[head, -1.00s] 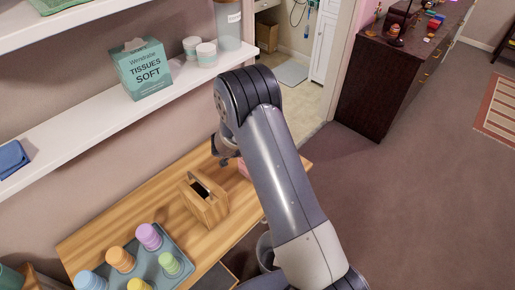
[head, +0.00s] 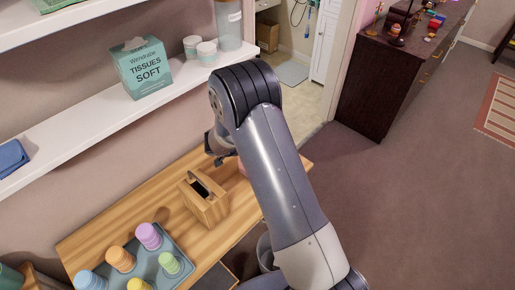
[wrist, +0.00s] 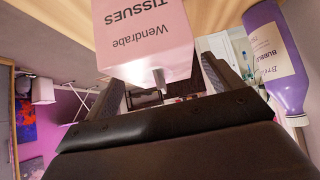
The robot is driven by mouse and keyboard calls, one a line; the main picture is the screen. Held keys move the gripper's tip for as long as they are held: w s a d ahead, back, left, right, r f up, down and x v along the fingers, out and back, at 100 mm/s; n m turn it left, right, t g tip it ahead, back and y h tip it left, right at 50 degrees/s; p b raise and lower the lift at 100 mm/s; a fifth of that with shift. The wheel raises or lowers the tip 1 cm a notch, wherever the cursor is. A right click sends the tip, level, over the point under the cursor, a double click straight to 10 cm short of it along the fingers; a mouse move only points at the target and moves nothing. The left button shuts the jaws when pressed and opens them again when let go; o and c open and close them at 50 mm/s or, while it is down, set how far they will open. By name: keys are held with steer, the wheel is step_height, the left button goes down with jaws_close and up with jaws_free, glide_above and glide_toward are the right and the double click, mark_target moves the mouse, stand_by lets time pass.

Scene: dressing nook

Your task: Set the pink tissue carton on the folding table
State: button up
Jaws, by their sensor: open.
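The pink tissue carton (wrist: 145,35) stands on a light wooden top in the wrist view, which is upside down. A pale tissue pokes from its top, toward my gripper. In the head view only a pink sliver of the carton (head: 241,168) shows beside my arm on the wooden table top (head: 130,215); I cannot tell whether this is the folding table. My gripper (wrist: 162,75) is open, with its fingers on either side of the carton's top end and a visible gap at the left. In the head view my gripper (head: 218,155) is partly hidden by my arm.
A wooden tissue-box cover (head: 204,198) and a tray of colored bottles (head: 190,255) share the wooden top. A purple bottle (wrist: 275,60) is close to my gripper. A shelf (head: 100,115) with a teal tissue carton (head: 143,68) hangs above. Open floor (head: 400,200) lies right.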

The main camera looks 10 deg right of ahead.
steer(key=v, duration=0.9)
steer(key=shift+o, duration=0.3)
stand_by(0.7)
